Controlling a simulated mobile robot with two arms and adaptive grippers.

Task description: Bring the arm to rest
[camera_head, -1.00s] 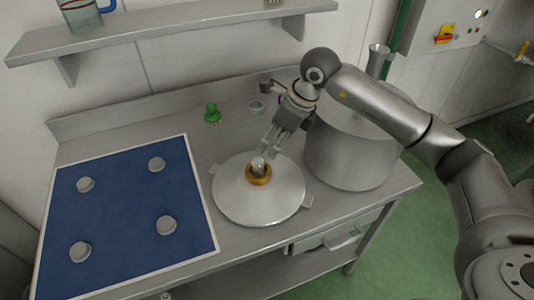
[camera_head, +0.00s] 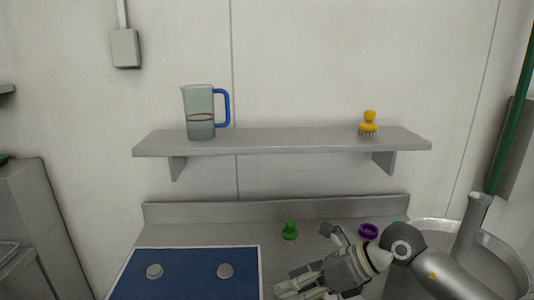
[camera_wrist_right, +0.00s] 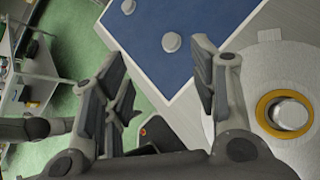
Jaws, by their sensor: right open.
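My right gripper (camera_head: 300,288) is low in the head view, over the steel worktop beside the blue mat. The right wrist view shows its two fingers (camera_wrist_right: 158,75) spread apart with nothing between them. A round metal lid (camera_wrist_right: 270,55) lies at the right of that view, apart from the fingers, with a grey knob (camera_wrist_right: 290,113) in a brass-coloured ring (camera_wrist_right: 263,106). The lid is outside the head view. My left gripper is not in view.
A green-handled piece (camera_head: 290,231) and a purple ring (camera_head: 368,231) are at the back. A large pot (camera_head: 430,226) stands right. A wall shelf (camera_head: 285,141) holds a jug (camera_head: 199,112) and yellow brush (camera_head: 369,124).

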